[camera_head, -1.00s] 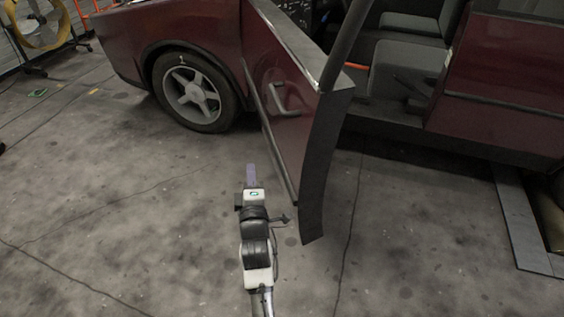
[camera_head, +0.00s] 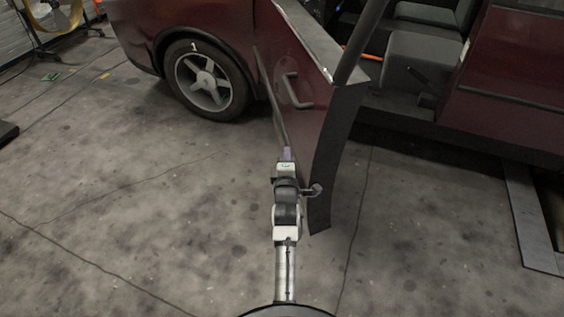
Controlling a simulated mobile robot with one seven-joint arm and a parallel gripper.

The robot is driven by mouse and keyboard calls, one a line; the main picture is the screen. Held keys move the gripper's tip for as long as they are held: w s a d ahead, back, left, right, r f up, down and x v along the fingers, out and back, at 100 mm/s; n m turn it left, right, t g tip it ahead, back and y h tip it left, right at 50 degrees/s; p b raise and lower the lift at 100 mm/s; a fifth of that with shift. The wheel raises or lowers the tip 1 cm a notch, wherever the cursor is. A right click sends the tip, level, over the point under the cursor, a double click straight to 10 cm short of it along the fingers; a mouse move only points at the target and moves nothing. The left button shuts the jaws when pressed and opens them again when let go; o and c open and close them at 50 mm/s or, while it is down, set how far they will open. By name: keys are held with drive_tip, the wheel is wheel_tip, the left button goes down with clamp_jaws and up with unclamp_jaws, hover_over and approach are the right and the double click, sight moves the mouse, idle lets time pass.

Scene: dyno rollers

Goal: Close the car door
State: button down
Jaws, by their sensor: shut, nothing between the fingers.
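The dark red car door (camera_head: 308,115) stands wide open, swung out from the car body toward me. Its outer face with a curved handle (camera_head: 294,90) is on the left, and its dark edge (camera_head: 333,160) faces me. My gripper (camera_head: 287,153) is shut and empty. In the picture it overlaps the lower left part of the door's outer face. I cannot tell whether the fingers touch the door. The door opening, with grey seats (camera_head: 415,68), shows behind and to the right of the door.
The front wheel (camera_head: 206,80) is left of the door. A yellow fan (camera_head: 45,12) stands at the far left, and a dark object (camera_head: 6,133) lies at the left edge. A metal floor strip (camera_head: 530,215) is at the right. The concrete floor (camera_head: 130,200) around my arm is clear.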

drive_tip(key=shift+w+d+r, duration=0.1)
drive_tip(key=shift+w+d, duration=0.05)
drive_tip(key=shift+d, duration=0.45)
drive_tip(key=shift+w+d+r, duration=0.1)
drive_tip(key=shift+w+d, duration=0.05)
drive_tip(key=shift+d, duration=0.45)
